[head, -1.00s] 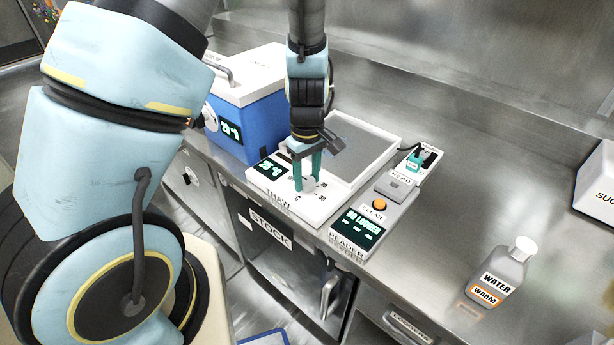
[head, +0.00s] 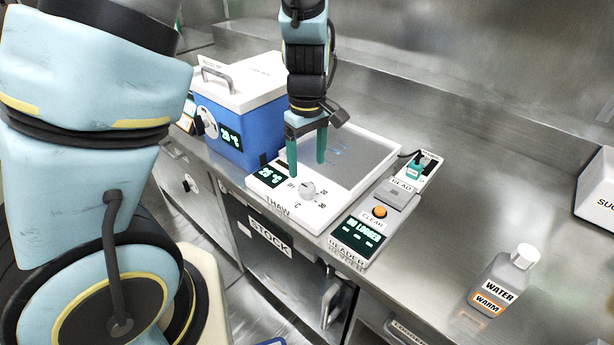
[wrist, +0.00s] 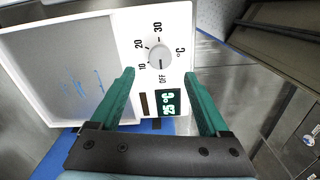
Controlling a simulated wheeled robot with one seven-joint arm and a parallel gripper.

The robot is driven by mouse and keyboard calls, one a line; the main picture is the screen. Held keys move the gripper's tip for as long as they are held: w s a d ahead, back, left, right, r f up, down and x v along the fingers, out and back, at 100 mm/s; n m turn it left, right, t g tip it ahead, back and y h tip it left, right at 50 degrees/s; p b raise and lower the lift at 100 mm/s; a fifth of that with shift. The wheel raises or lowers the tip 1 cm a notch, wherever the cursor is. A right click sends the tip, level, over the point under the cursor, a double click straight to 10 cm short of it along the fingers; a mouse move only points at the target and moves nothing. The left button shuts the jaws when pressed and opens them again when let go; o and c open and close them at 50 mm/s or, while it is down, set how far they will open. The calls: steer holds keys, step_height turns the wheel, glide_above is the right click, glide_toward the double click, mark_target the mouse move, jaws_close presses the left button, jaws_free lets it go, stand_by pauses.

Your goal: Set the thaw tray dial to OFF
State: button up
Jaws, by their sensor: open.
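The thaw tray (head: 262,196) is a white unit with a grey plate on the counter; it also shows in the wrist view (wrist: 125,20). Its round, light dial (head: 307,189) is on the front panel, with OFF, 10, 20 and 30 around it. In the wrist view, a dark mark on the dial (wrist: 160,54) faces the OFF label. The tray display (wrist: 168,103) reads 25 °C. My gripper (head: 306,168) is open and empty, raised above the dial and apart from it. In the wrist view, its green fingertips (wrist: 159,74) lie either side of the dial's lower edge.
A blue box (head: 255,125) with a white lid stands to the left of the tray. A reader (head: 360,233) with an orange CLEAR button sits close on the right. A water bottle (head: 503,283) stands farther right, with bare counter between.

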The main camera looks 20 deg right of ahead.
step_height(320, 180, up, 3)
steer(key=shift+r, duration=0.2)
stand_by(0.4)
steer(key=a+r+m, duration=0.2)
steer(key=a, duration=1)
steer(key=w+a+r+m+t, duration=0.1)
steer(key=a+r+m, duration=0.1)
steer(key=a, duration=1.1)
steer(key=shift+r+m+t, duration=0.3)
steer(key=shift+r+m, duration=0.05)
steer(key=shift+m, duration=0.15)
steer(key=shift+w+a, duration=0.1)
stand_by(1.8)
